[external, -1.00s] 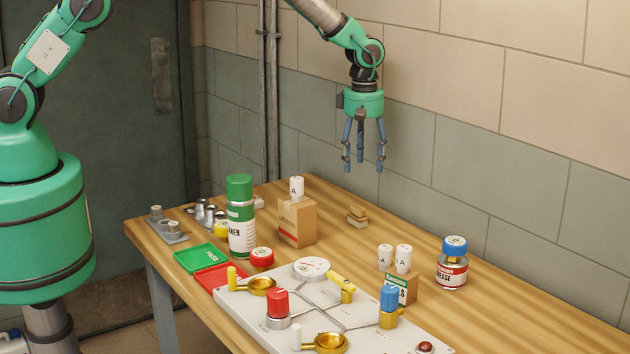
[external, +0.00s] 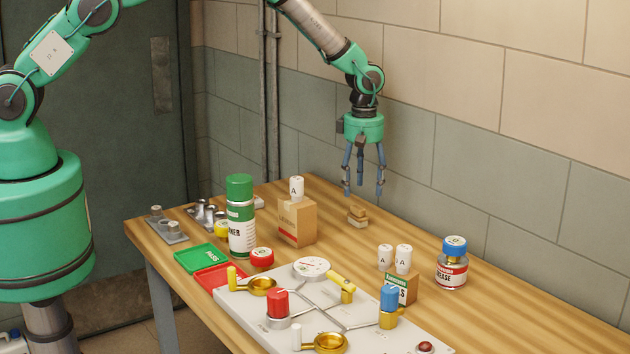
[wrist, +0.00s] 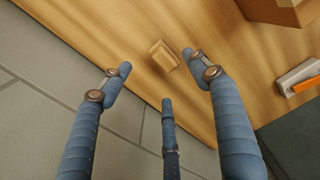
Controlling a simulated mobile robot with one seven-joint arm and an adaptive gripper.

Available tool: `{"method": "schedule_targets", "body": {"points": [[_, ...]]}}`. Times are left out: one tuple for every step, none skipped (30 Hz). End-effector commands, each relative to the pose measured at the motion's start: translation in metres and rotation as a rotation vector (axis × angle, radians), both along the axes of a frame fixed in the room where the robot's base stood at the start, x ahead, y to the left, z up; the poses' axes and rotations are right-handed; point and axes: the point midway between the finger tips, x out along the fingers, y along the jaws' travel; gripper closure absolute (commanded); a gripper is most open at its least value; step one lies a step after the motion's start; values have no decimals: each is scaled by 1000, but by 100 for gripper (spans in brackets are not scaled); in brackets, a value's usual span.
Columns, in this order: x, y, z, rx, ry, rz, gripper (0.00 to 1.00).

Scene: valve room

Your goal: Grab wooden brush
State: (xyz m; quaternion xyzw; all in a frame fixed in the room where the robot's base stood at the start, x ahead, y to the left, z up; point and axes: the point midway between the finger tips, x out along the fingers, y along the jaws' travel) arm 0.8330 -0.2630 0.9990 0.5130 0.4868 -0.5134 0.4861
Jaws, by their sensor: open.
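The wooden brush (external: 357,214) is a small tan block lying on the table near its wall side, to the right of the cardboard box. In the wrist view the brush (wrist: 163,55) lies on the table just beyond and between the fingertips. My gripper (external: 363,190) has three blue-grey fingers pointing down, spread open and empty, above the brush and a little toward the wall. In the wrist view my gripper (wrist: 158,85) shows the fingers apart, with none touching the brush. The bristles cannot be made out.
The cardboard box (external: 297,222) with a white cylinder on top stands left of the brush. The green spray can (external: 240,215) is further left. The white valve panel (external: 250,310), two white cylinders on a box and the grease jar (external: 452,270) are nearer. The tiled wall is close behind.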

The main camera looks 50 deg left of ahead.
Motion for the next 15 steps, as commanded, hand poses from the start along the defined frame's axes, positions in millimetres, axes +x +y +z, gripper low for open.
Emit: {"method": "schedule_targets", "body": {"points": [[0,0,-7,0,1,0,39],[0,0,-10,0,0,0,39],[0,0,-14,0,0,0,39],[0,0,-16,0,0,0,39],[0,0,-18,0,0,0,39],[0,0,-21,0,0,0,39],[0,0,-22,0,0,0,39],[0,0,-23,0,0,0,39],[0,0,-23,0,-1,0,39],[0,0,-24,0,-1,0,39],[0,0,-24,0,-1,0,39],[0,0,-24,0,-1,0,39],[0,0,-24,0,-1,0,39],[0,0,-24,0,-1,0,39],[0,0,-24,0,-1,0,39]]}}
